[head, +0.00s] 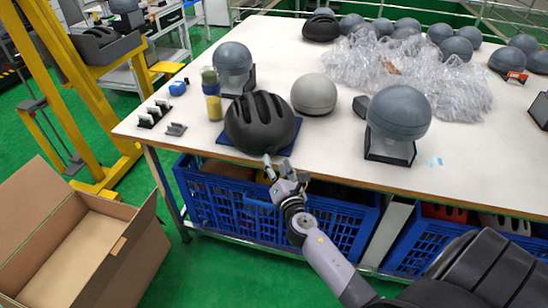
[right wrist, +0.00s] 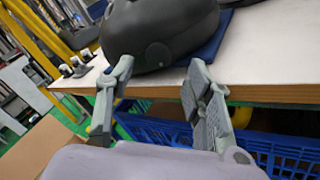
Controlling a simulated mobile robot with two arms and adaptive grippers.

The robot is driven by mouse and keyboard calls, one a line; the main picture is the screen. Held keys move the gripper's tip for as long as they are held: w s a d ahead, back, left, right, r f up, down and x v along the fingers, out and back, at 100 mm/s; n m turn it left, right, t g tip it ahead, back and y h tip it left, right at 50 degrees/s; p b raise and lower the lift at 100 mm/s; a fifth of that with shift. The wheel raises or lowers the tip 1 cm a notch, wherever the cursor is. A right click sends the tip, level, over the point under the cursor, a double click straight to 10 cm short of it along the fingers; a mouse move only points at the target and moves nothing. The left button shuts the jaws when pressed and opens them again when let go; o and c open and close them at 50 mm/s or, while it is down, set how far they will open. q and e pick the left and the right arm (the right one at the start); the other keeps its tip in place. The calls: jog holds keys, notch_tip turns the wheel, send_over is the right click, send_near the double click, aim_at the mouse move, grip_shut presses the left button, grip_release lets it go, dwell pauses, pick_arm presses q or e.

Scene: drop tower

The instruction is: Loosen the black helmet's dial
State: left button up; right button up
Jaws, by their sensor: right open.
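The black helmet (head: 260,122) sits on a dark blue mat (head: 225,145) near the table's front edge. In the right wrist view the helmet (right wrist: 165,25) fills the top middle, its lower side facing me. A faint round disc (right wrist: 157,54) shows low on it; I cannot tell for sure that it is the dial. My right gripper (head: 284,169) is just in front of the table edge, below the helmet. In the right wrist view its fingers (right wrist: 160,66) are wide apart, with nothing between them, and apart from the helmet. My left gripper is not in view.
On the table (head: 330,155) are a grey ball form on a stand (head: 398,112), a pale round form (head: 314,94), a bottle (head: 212,95) and plastic wrap (head: 400,70). Blue crates (head: 250,215) are under the table. An open cardboard box (head: 130,255) stands left.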

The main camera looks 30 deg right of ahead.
jog(key=shift+v, duration=1.95)
jog(key=shift+r, duration=0.1)
